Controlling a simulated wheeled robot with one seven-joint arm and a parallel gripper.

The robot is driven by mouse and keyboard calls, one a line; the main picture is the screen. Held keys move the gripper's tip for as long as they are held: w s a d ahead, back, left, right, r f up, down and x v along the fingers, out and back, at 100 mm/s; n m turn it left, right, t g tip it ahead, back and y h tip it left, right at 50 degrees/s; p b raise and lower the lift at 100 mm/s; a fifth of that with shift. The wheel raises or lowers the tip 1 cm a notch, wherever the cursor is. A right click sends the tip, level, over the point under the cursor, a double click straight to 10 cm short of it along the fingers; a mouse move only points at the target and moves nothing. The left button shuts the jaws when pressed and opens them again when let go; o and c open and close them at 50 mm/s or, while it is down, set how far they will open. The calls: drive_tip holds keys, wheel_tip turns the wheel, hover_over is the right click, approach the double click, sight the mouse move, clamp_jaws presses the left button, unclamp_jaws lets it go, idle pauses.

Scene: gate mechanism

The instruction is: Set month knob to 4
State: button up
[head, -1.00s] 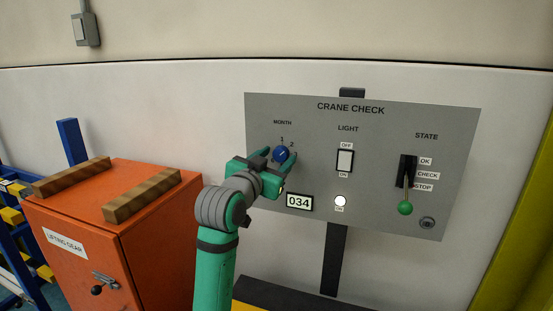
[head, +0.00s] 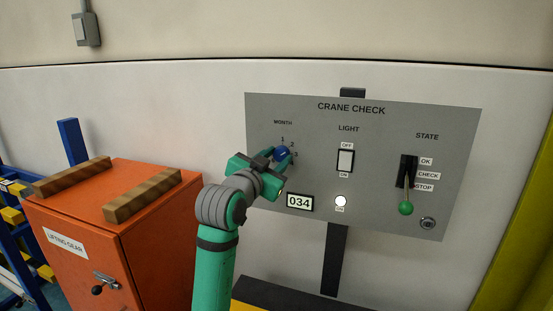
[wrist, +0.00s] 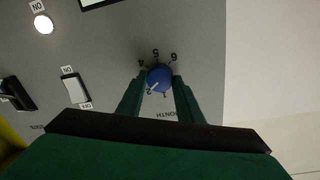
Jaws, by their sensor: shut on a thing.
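The blue month knob (head: 281,152) sits at the upper left of the grey CRANE CHECK panel, under the word MONTH. My gripper (head: 279,158) is at the knob with its fingers on either side. In the wrist view, the knob (wrist: 159,78) is between my two green fingertips (wrist: 159,80), which are shut on it. That view is upside down. The knob's white mark points at about 2. The numbers 1, 2, 4, 5 and 6 show around it; 3 is hidden there by a finger.
The panel (head: 390,125) also carries a light switch (head: 345,160), a lit lamp (head: 340,201), a display (head: 299,202) reading 034 and a state lever with a green knob (head: 405,208). An orange cabinet (head: 120,220) with wooden blocks stands left of my arm.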

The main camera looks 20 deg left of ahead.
drive_tip(key=m, duration=0.4)
drive_tip(key=shift+r, duration=0.1)
drive_tip(key=m, duration=0.3)
drive_tip(key=shift+m+g+y, duration=0.3)
drive_tip(key=shift+m, duration=0.1)
drive_tip(key=m, duration=0.7)
drive_tip(key=shift+d+y, duration=0.1)
drive_tip(key=shift+y, duration=0.2)
drive_tip(key=shift+m, duration=0.4)
drive_tip(key=o, duration=1.1)
drive_tip(key=shift+s, duration=0.1)
